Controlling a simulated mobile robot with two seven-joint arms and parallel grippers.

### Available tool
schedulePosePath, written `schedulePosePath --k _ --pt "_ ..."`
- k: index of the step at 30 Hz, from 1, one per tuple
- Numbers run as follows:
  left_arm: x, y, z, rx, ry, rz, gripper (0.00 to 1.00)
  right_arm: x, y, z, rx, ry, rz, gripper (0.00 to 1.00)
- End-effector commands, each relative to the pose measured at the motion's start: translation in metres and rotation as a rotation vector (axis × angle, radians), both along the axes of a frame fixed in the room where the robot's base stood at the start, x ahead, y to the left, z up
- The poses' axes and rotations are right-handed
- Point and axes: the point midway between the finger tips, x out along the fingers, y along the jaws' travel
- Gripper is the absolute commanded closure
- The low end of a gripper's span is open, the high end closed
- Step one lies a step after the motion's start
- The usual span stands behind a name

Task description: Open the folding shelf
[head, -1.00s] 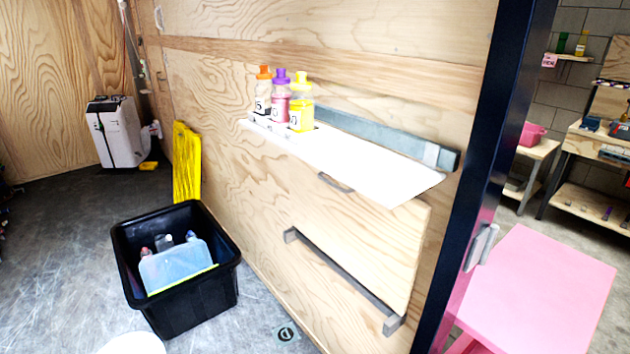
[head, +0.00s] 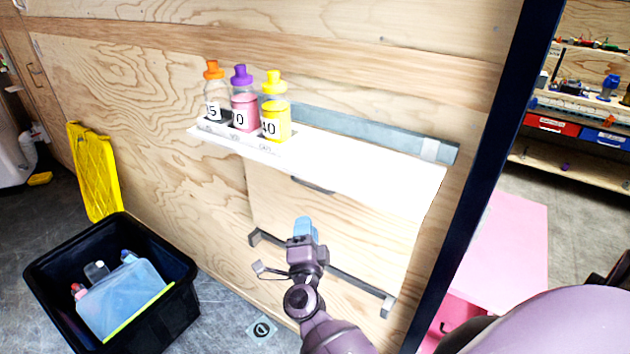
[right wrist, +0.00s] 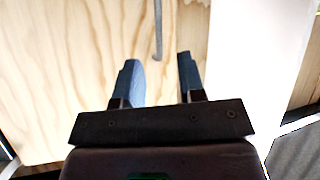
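The folding shelf is a light wooden panel (head: 350,225) that lies flat against the plywood wall, below a white ledge (head: 370,180). A grey bar handle (head: 312,187) sits near the panel's top edge and also shows in the right wrist view (right wrist: 158,30). My right gripper (head: 302,228) is in front of the panel, below the handle. In the right wrist view its two blue fingers (right wrist: 158,65) are apart with nothing between them, and the handle lies beyond their tips. My left gripper is not in view.
Three bottles with orange, purple (head: 243,95) and yellow caps stand at the ledge's left end. A grey bracket bar (head: 345,280) runs along the panel's bottom. A black bin (head: 170,320) stands on the floor at left. A dark post (head: 480,150) and pink table (head: 510,240) are at right.

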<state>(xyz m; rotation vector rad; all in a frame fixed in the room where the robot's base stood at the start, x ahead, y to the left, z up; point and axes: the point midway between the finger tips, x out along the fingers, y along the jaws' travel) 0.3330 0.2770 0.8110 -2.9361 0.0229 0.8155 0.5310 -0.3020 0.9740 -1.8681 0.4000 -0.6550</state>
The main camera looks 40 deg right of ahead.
Motion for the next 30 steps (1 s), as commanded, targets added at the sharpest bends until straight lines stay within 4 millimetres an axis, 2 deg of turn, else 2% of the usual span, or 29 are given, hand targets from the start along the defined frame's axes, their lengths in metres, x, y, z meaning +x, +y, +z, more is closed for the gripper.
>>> schedulePosePath --k 1,7,13,24,30 --pt "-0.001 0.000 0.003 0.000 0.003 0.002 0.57 0.006 -0.002 0.008 0.064 -0.030 -0.036 0.63" --pt "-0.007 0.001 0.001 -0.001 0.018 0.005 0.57 0.013 -0.007 0.011 0.201 -0.075 -0.115 0.63" --pt "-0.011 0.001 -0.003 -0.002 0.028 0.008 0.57 0.026 -0.019 0.014 0.212 -0.080 -0.122 0.63" --pt "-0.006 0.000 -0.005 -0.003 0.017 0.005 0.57 0.069 -0.061 0.024 0.209 -0.078 -0.120 0.63" --pt "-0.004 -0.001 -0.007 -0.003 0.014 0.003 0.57 0.083 -0.076 0.027 0.210 -0.078 -0.120 0.63"
